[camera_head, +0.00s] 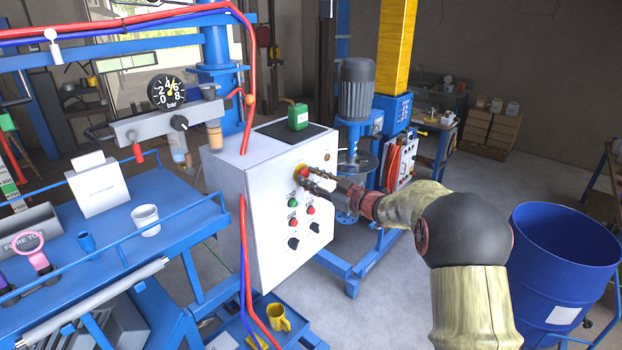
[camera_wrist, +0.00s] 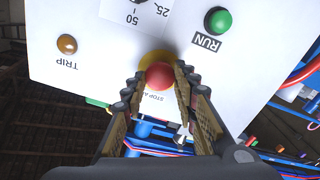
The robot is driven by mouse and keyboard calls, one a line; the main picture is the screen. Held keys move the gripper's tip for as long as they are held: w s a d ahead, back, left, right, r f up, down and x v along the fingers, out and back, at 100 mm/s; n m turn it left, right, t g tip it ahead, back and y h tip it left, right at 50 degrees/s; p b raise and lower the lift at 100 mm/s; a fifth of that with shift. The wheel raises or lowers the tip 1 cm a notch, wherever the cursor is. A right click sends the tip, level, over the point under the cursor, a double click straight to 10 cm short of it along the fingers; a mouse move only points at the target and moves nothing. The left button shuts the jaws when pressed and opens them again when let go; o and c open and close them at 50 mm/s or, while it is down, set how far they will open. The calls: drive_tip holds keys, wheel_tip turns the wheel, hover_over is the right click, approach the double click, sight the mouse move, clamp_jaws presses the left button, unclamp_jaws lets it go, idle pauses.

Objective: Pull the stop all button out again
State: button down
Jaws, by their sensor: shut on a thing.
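The stop all button is a red knob on a yellow surround, high on the front of the white control box (camera_head: 233,200). In the wrist view the red stop all button (camera_wrist: 159,76) sits between the tips of my two fingers, with the yellow surround behind it and its label partly hidden. In the head view the stop all button (camera_head: 302,170) shows just at the finger ends. My gripper (camera_head: 313,178) reaches it from the right, and its fingers are shut on the button. The wrist view also shows my gripper (camera_wrist: 158,82), with a finger on each side of the knob.
An amber TRIP lamp (camera_wrist: 67,44) and a green RUN button (camera_wrist: 217,20) are near the button. Green and red buttons and black knobs sit lower on the box. A blue drum (camera_head: 562,262) stands at right. A mixer motor (camera_head: 357,88) is behind my arm.

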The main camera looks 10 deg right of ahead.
drive_tip(key=shift+s+d, duration=0.4)
drive_tip(key=shift+s, duration=0.15)
drive_tip(key=c, duration=1.5)
unclamp_jaws()
drive_tip(key=shift+o, duration=0.6)
drive_tip(key=v, duration=1.2)
